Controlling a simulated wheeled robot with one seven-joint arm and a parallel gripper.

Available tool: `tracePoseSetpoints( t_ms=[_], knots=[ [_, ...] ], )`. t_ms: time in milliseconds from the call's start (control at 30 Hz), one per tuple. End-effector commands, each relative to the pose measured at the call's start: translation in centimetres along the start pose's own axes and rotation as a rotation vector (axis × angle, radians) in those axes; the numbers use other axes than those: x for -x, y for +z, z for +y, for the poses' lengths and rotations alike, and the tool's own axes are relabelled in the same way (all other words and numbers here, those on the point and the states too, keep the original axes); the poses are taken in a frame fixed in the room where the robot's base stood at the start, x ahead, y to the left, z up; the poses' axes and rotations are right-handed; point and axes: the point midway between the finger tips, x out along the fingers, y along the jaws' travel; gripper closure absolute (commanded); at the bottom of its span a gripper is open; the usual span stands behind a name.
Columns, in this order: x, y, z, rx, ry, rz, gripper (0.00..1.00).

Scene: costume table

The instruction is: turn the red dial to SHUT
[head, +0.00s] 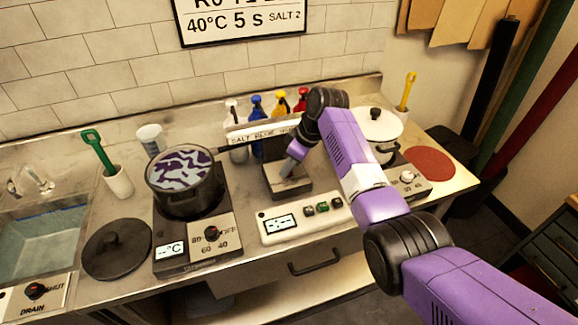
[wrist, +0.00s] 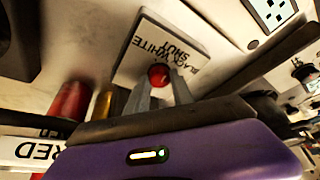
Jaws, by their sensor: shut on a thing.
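A red dial (wrist: 158,76) sits on a light plate (wrist: 137,62) marked BLACK, WHITE and SHUT in the wrist view. My gripper (wrist: 160,86) is shut on the red dial, with a grey finger on either side. Which word the dial points to cannot be told. In the head view my gripper (head: 291,167) reaches down to a small dark-sided box (head: 287,187) behind the white control panel, and the dial is hidden there.
A dark pot (head: 187,200) with purple-patterned contents stands on a hotplate to the left. Bottles (head: 257,125) stand behind my gripper. A white-lidded pot (head: 377,125) is at right. A DRAIN panel (head: 35,292), also marked SHUT, is at lower left.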

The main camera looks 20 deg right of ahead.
Motion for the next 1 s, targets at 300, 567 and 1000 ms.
tracePoseSetpoints(
  t_ms=[300,567,1000],
  knots=[
    [0.0,0.0,0.0,-0.001,0.001,0.0,0.62],
    [0.0,0.0,0.0,-0.001,0.001,0.0,0.5],
    [4.1,0.0,0.1,0.0,0.004,0.003,0.5]
  ],
)
